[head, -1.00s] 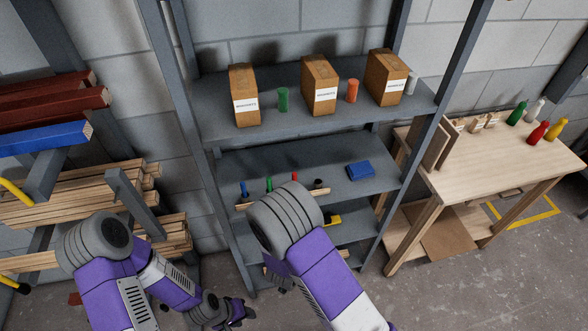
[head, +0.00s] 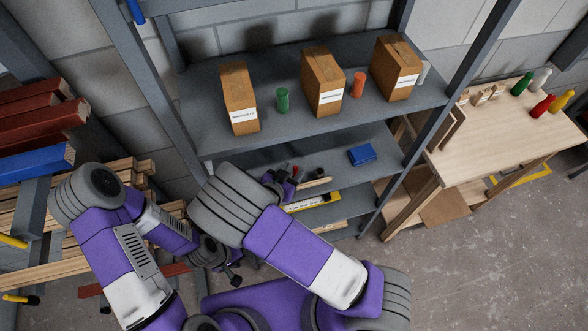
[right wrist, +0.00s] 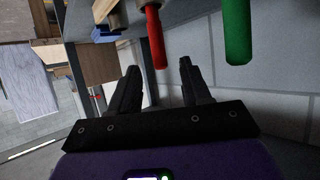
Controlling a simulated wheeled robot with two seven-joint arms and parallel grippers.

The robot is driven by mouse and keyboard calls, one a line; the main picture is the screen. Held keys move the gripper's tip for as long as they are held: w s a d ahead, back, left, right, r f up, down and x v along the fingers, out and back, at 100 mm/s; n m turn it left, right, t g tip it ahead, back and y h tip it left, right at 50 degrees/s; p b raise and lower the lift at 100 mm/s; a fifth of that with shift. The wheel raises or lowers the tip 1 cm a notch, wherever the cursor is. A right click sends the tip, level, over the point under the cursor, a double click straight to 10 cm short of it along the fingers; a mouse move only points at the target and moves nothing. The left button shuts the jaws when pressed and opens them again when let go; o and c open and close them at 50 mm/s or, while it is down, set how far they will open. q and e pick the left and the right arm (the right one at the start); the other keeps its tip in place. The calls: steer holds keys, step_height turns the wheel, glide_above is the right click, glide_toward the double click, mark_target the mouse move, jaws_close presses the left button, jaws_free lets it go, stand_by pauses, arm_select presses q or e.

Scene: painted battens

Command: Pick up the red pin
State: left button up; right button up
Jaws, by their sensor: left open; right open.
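The red pin (right wrist: 154,38) stands out from a wooden rack; in the right wrist view its free end shows between the two fingertips. The pin also shows as a small red spot in the head view (head: 295,170). My right gripper (right wrist: 159,68) is open and empty, with one finger on each side of the pin's end; I cannot tell whether either touches it. In the head view my right gripper (head: 286,181) is at the middle shelf, partly hidden by my arm. A green pin (right wrist: 237,30) is to the right of the red one. My left gripper (head: 234,275) is open, low beside the shelving.
The pin rack (head: 316,183) is on the shelving unit, half hidden by my right arm. Cardboard boxes (head: 322,80) and green and orange cylinders stand on the shelf above. A blue box (head: 362,155) lies to the right. A yellow level (head: 312,202) lies below. Timber is stacked at left.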

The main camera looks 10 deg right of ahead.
mark_target(295, 168)
steer(key=x, duration=0.5)
steer(key=shift+w+f, duration=0.1)
steer(key=shift+c, duration=0.5)
jaws_close()
